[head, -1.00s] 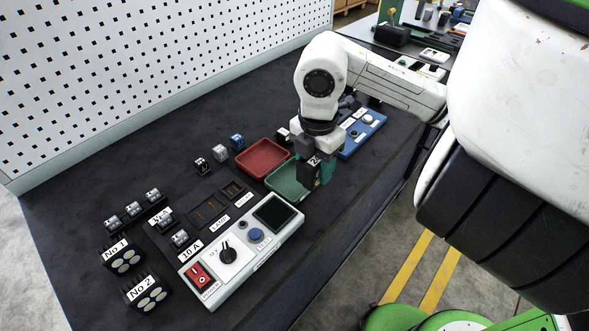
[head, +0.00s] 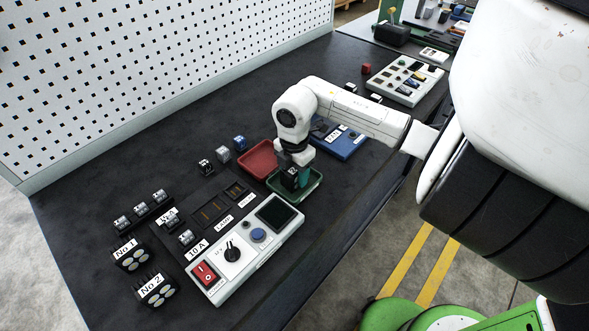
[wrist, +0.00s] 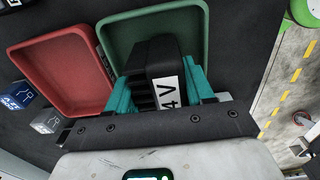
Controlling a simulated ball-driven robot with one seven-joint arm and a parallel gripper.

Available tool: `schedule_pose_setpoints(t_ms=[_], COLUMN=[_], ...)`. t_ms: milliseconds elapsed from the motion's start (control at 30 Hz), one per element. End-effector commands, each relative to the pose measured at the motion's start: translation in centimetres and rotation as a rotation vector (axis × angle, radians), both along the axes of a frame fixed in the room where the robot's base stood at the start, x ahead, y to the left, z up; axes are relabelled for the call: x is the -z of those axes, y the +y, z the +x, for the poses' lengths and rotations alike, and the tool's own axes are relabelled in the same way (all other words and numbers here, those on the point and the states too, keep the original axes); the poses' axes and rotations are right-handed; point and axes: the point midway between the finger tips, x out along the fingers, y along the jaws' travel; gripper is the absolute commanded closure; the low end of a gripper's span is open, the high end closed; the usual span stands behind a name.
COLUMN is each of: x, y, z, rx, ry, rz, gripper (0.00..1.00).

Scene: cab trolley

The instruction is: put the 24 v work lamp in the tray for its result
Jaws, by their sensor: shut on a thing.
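My gripper (head: 297,178) is shut on the 24 V work lamp (wrist: 160,55), a black block with a white label ending in "4 V". The teal fingers sit on both sides of it in the wrist view. The lamp also shows as a dark block in the head view (head: 290,176). It is over or inside the green tray (head: 315,190); I cannot tell whether it touches the tray floor. The green tray (wrist: 197,28) lies under the lamp in the wrist view. The red tray (head: 257,158) beside it is empty.
A white test unit (head: 245,250) with knob, blue button and red switch stands in front left. Several small blocks and two lamps marked No 1 (head: 130,256) and No 2 (head: 157,290) lie left. A blue panel (head: 345,142) stands behind right.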

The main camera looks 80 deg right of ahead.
Motion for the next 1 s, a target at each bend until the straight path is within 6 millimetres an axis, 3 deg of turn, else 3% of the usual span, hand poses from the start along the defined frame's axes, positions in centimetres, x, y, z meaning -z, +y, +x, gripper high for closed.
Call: schedule_pose_setpoints(t_ms=[333, 367, 600, 1000], x=[0.4, 0.4, 0.3, -0.6], y=[0.0, 0.0, 0.0, -0.1], z=[0.0, 0.0, 0.0, 0.0], rx=[0.000, 0.000, 0.001, -0.001], ry=[0.000, 0.001, 0.001, -0.001], rz=[-0.001, -0.001, -0.001, -0.003], gripper=[0.99, 0.46, 0.23, 0.22])
